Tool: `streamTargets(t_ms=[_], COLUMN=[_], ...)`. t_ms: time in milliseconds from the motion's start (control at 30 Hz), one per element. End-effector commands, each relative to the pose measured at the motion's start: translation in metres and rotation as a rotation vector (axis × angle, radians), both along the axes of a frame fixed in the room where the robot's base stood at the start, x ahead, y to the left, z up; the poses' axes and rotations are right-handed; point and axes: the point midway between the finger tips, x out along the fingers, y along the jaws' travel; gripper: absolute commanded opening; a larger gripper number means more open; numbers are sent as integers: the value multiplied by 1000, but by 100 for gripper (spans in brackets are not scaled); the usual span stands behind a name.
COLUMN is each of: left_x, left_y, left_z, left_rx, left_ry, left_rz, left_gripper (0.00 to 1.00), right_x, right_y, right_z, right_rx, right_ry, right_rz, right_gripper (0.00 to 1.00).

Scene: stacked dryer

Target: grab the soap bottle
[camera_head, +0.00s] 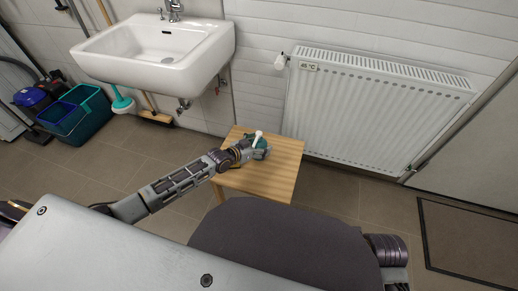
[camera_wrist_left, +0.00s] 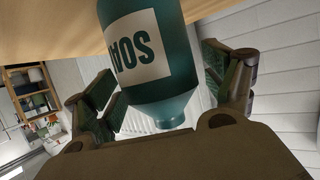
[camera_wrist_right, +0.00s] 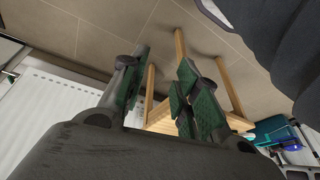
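The teal soap bottle (camera_head: 261,153) with a white pump top stands on a wooden stool (camera_head: 282,170) in the head view. In the left wrist view the soap bottle (camera_wrist_left: 172,85) shows large, with a white label reading "SOAP" in part. My left gripper (camera_head: 246,150) is at the bottle. Its fingers (camera_wrist_left: 163,85) are spread on either side of the bottle, with a gap visible on the right side, so it looks open around it. My right gripper (camera_wrist_right: 157,95) is open and empty in the right wrist view, pointing toward the stool from a distance.
A white sink (camera_head: 150,55) hangs on the wall behind, left of the stool. A white radiator (camera_head: 375,105) is on the wall right behind the stool. Buckets (camera_head: 75,115) and a broom (camera_head: 157,117) stand at the left. A dark mat (camera_head: 470,245) lies at the right.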

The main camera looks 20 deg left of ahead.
Motion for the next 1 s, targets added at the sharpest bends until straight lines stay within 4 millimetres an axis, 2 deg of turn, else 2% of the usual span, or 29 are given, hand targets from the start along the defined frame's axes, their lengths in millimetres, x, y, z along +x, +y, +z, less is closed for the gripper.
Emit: streamTargets(t_ms=[33, 300, 400, 733, 1000], left_x=[0, 0, 1, 1, 0], left_y=[0, 0, 0, 0, 0], left_z=[0, 0, 1, 4, 23], left_rx=[0, 0, -1, -1, -2], left_ry=[0, 0, -3, -3, -2], left_rz=[0, 0, 0, 0, 0], left_gripper=[72, 37, 27, 27, 27], right_x=[0, 4, 6, 5, 1], right_y=[0, 2, 2, 1, -2], right_z=[0, 2, 3, 4, -6], right_rx=[2, 8, 8, 2, -11], right_ry=[0, -8, -11, -10, 15], right_rz=[-2, -6, -6, -3, -1], right_gripper=[31, 31, 31, 31, 31])
